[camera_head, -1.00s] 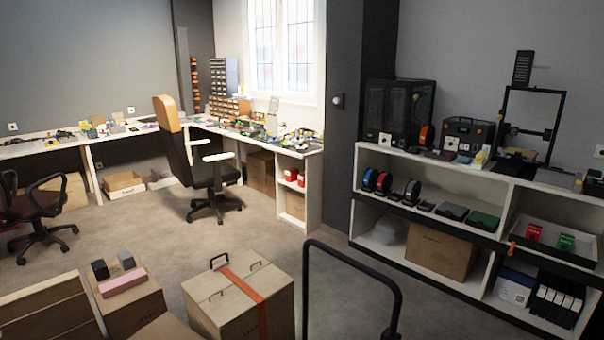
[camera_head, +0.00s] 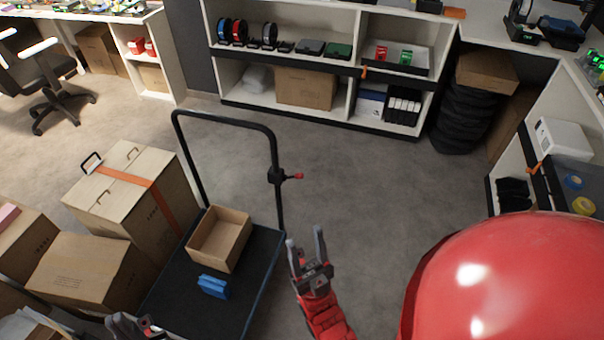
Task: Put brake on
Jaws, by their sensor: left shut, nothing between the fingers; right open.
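A platform trolley (camera_head: 257,275) with a dark deck and black tubular handle (camera_head: 224,118) stands left of centre in the head view. My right gripper (camera_head: 306,240) is open and empty, below the lever in the picture, right of the deck and apart from both. My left gripper (camera_head: 128,322) is at the bottom left edge, partly cut off, shut and empty.
An open cardboard box (camera_head: 220,238) and a blue item (camera_head: 213,286) are on the deck. A strapped carton (camera_head: 128,190) and another carton (camera_head: 85,270) stand left of the trolley. Shelves (camera_head: 330,118) line the back. Grey floor (camera_head: 375,185) right of the trolley is clear.

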